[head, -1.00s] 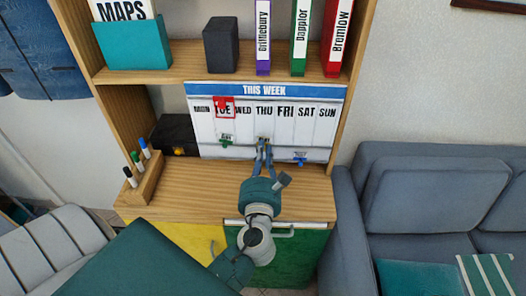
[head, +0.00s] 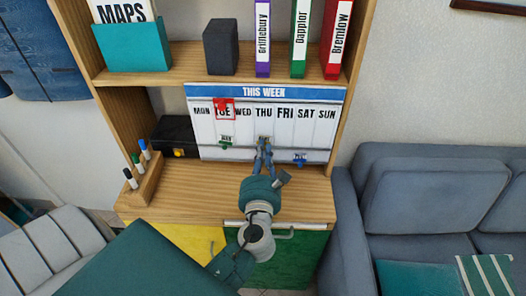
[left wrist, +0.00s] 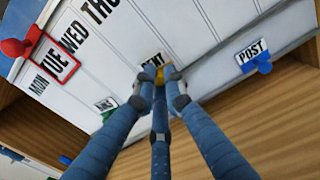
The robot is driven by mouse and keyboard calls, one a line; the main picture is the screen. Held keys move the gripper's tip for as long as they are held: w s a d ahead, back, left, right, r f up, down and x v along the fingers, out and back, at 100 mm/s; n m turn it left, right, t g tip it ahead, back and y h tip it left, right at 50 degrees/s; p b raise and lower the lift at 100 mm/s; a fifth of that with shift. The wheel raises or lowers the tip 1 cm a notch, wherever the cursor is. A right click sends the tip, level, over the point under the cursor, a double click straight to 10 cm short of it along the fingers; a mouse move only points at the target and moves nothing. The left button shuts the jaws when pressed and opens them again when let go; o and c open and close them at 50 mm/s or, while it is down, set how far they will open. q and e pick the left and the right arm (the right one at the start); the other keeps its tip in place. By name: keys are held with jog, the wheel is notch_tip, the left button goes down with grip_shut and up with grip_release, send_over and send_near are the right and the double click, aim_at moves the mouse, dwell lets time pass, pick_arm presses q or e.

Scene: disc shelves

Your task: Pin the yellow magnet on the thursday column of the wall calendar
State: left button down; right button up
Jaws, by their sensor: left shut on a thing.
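The white wall calendar (head: 320,137) headed THIS WEEK stands at the back of the shelf. My left gripper (head: 264,147) is in front of the lower part of its Thursday column. In the left wrist view its fingertips (left wrist: 163,88) are shut on the yellow magnet (left wrist: 170,73), which is partly hidden by the fingers. A small white card (left wrist: 153,61) with partly covered lettering shows just behind the magnet, at the calendar face. I cannot tell whether the magnet touches the board. My right gripper is not in view.
A red magnet with a red frame (left wrist: 17,47) marks TUE. A green magnet (head: 225,144) and a blue magnet (left wrist: 264,67) hold cards on the calendar. A black box (head: 176,132) and a pen holder (head: 146,184) stand to the left. The shelf top at right is clear.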

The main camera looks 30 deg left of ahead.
pick_arm(q)
jog(key=c, duration=1.7)
grip_release()
jog(key=shift+c, duration=0.2)
jog(key=v, duration=1.2)
jog(key=shift+s, duration=0.15)
